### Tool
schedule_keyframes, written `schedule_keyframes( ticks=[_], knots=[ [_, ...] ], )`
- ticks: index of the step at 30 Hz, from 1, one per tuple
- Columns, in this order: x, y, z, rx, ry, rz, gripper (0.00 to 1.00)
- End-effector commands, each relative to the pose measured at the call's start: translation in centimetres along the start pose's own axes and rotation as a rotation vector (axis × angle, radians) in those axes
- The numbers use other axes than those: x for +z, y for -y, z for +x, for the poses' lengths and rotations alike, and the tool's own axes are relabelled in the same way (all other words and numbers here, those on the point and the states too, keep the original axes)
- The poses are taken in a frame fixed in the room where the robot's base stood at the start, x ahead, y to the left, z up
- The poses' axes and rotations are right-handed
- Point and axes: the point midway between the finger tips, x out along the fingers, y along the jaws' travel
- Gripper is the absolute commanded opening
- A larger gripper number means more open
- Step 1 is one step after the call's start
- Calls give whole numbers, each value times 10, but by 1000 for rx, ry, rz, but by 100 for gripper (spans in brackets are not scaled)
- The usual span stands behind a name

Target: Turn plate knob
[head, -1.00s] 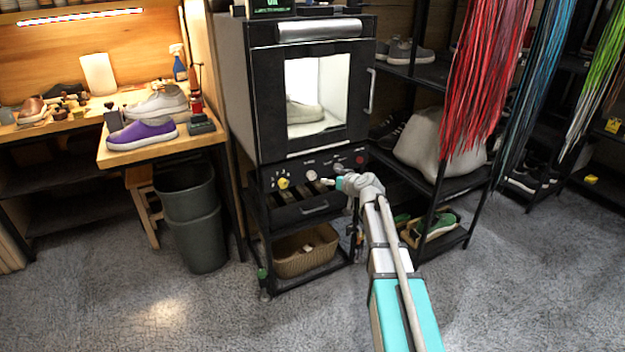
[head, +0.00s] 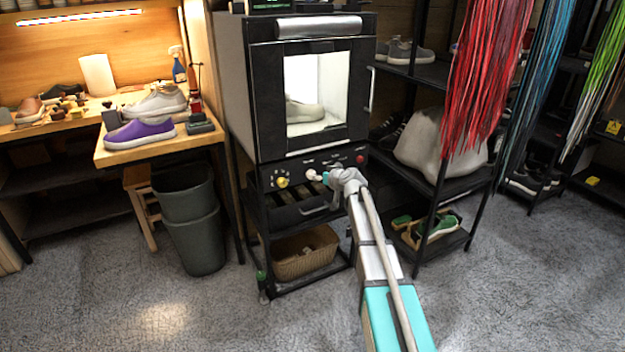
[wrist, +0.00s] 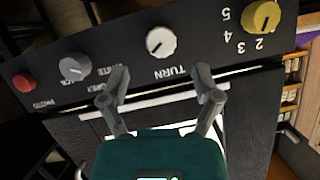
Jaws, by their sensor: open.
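A white knob (wrist: 160,41) with a dark mark, labelled TURN, sits on the black front panel (head: 268,181) of a lit cabinet; it also shows in the head view (head: 312,175). In the upside-down wrist view, my gripper (wrist: 161,76) is open, one finger on each side of the knob's line. The knob stands just beyond the fingertips, and nothing is between the fingers. Whether the tips touch the panel, I cannot tell. In the head view my gripper (head: 325,178) is close to the right of the white knob.
A yellow numbered knob (wrist: 262,16), a grey knob (wrist: 74,67) and a red button (wrist: 24,83) share the panel. The cabinet (head: 262,100) holds a shoe behind its window. A drawer handle (head: 314,210) is below. A shelf rack (head: 455,187) stands close on the right.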

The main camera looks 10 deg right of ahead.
Motion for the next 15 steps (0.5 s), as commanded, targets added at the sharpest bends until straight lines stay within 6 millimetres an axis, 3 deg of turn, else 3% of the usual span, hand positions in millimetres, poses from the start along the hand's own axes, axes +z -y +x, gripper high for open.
schedule_keyframes(
  ticks=[1,6,15],
  knots=[
    [2,-1,13,-1,1,-1,81],
    [1,-1,36,0,0,0,81],
    [0,1,58,-1,0,-1,81]
  ],
)
